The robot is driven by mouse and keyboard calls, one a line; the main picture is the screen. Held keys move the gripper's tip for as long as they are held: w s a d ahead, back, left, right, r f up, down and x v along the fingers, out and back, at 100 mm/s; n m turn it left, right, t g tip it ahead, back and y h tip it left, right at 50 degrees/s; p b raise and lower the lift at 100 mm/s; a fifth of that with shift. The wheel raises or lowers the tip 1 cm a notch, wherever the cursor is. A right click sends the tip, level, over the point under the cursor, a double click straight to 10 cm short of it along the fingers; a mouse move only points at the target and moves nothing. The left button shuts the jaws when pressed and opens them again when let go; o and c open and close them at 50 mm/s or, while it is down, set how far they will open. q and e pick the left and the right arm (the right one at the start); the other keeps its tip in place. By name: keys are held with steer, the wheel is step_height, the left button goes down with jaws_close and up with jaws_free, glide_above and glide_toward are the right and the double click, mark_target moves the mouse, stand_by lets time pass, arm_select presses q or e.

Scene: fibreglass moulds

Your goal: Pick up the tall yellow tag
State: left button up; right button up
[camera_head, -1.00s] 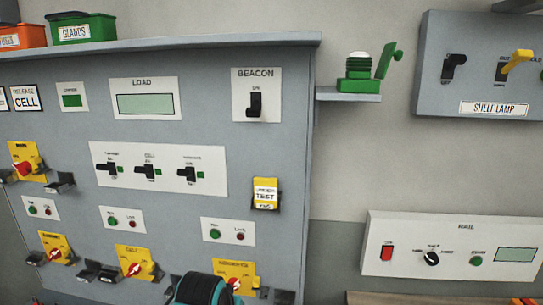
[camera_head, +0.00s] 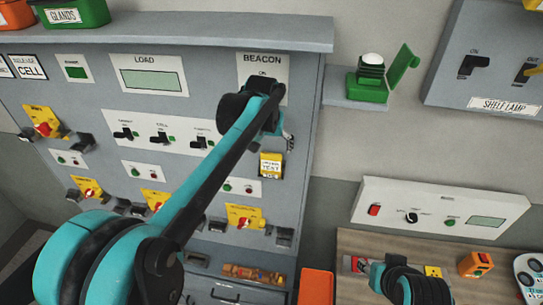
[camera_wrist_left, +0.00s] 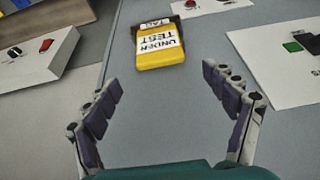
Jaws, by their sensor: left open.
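The yellow tag (camera_head: 270,167), with a white "UNDER TEST" label, hangs on the grey panel below the BEACON switch plate. In the left wrist view the tag (camera_wrist_left: 161,52) appears upside down, top centre, just beyond my fingertips. My left gripper (camera_head: 288,141) is in front of the panel by the tag's upper right, partly hidden by its own wrist. In the left wrist view its two fingers (camera_wrist_left: 160,77) are spread wide with nothing between them. My right gripper's fingers do not show.
The grey panel (camera_head: 306,110) carries several switches and yellow rotary isolators (camera_head: 245,216). A small shelf (camera_head: 355,104) with a green lidded beacon (camera_head: 371,80) juts out on the right. Below are the RAIL box (camera_head: 440,207) and a wooden bench (camera_head: 365,243) with small items.

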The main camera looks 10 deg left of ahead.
mark_target(271, 155)
arm_select(q)
steer(key=x, duration=0.3)
steer(key=p+x, duration=0.1)
steer(key=x, duration=0.2)
steer(key=shift+s+f, duration=0.1)
steer(key=shift+f, duration=0.25)
steer(key=c, duration=1)
